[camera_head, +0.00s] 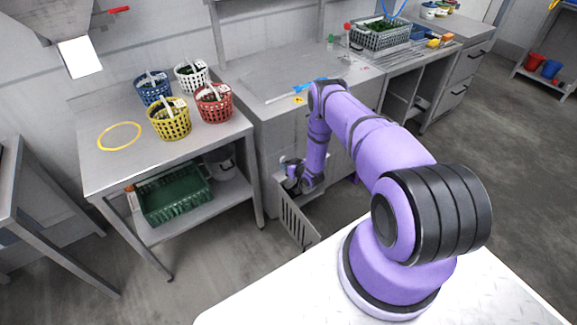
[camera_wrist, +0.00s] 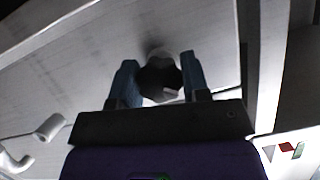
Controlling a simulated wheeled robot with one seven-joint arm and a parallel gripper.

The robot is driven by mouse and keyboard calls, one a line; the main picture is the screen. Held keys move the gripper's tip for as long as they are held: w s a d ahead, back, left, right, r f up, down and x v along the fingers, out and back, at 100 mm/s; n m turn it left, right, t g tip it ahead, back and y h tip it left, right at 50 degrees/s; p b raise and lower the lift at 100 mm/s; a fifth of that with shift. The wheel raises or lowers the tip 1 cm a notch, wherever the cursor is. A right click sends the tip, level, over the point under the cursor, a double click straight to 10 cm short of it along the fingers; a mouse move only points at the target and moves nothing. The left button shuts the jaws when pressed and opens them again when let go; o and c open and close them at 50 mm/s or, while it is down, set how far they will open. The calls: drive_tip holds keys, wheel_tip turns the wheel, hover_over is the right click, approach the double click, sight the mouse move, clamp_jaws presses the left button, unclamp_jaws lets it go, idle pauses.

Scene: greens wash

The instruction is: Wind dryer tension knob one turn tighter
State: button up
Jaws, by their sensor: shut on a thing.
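The dark rounded knob (camera_wrist: 160,82) shows in the wrist view between two blue fingertips, in front of a pale grey panel. My gripper (camera_wrist: 158,80) is shut on this knob, with one finger on each side. In the head view my gripper (camera_head: 291,178) reaches low into the opening at the front of the grey cabinet (camera_head: 262,150); the knob cannot be made out there. The fingers and part of the knob's base are hard to see in the shade.
A slotted panel (camera_head: 297,222) hangs open below my gripper. In the wrist view a white pipe (camera_wrist: 48,127) lies to the left and a metal edge (camera_wrist: 270,65) to the right. A table with several baskets (camera_head: 169,118) stands left, with a green crate (camera_head: 172,200) on its shelf.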

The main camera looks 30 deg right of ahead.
drive_tip(key=m+y, duration=0.2)
drive_tip(key=m, duration=0.1)
drive_tip(key=shift+m, duration=0.3)
drive_tip(key=m+t+y, duration=0.1)
drive_tip(key=m+y, duration=0.1)
drive_tip(key=m, duration=0.2)
drive_tip(key=shift+y, duration=0.3)
idle(0.5)
drive_tip(key=o, duration=0.9)
drive_tip(key=v, duration=1.1)
drive_tip(key=shift+f, duration=0.15)
